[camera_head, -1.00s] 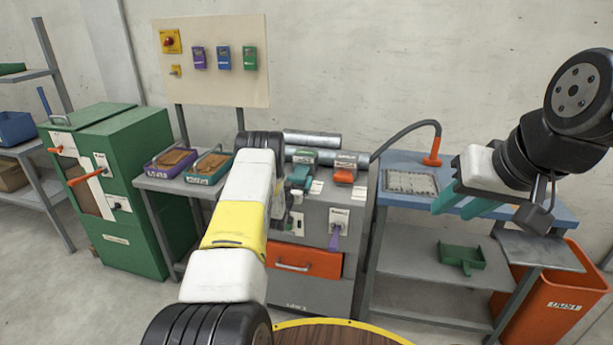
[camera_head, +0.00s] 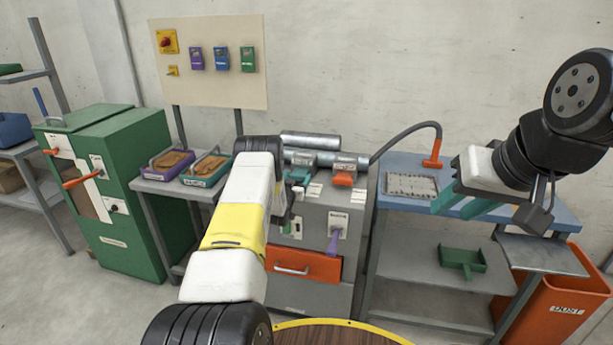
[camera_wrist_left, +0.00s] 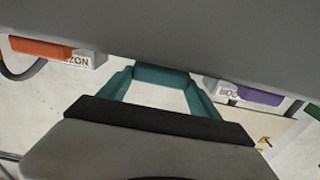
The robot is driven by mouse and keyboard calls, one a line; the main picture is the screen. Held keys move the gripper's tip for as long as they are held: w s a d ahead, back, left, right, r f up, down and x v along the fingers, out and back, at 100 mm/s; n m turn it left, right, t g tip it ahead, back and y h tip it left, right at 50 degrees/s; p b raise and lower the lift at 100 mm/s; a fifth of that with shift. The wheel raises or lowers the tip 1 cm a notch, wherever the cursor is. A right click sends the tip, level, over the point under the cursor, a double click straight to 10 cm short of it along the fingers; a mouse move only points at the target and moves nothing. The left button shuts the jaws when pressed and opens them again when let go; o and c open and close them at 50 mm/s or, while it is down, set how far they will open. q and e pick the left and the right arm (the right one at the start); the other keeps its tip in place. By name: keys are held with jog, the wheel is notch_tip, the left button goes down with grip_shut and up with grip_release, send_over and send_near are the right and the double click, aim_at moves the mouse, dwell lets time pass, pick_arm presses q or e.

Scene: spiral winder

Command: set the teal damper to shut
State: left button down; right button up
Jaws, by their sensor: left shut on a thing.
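The teal damper sits on top of the grey machine, with its teal handle (camera_head: 301,174) below a small labelled block. In the left wrist view a teal bar (camera_wrist_left: 160,76), which looks like this handle, lies between the two teal fingers of my left gripper (camera_wrist_left: 160,86). My left gripper (camera_head: 296,180) is shut on it; my own forearm hides much of the hand in the head view. The damper's exact angle is hard to tell. My right gripper (camera_head: 464,208) is raised at the right, its teal fingers apart and empty.
An orange damper handle (camera_head: 342,180) is close to the right of the teal one. A purple handle (camera_head: 333,242) and an orange-red drawer (camera_head: 304,266) are on the machine front. Pipes (camera_head: 312,142) lie behind. A blue-topped bench (camera_head: 465,185) stands to the right.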

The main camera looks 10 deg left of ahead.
pick_arm(q)
jog(key=shift+w, duration=0.6)
jog(key=shift+w+r, duration=0.1)
jog(key=shift+w, duration=0.05)
jog(key=shift+c, duration=0.6)
grip_release()
jog(key=shift+w, duration=0.15)
jog(key=shift+s+a, duration=0.1)
jog(key=shift+s, duration=3.8)
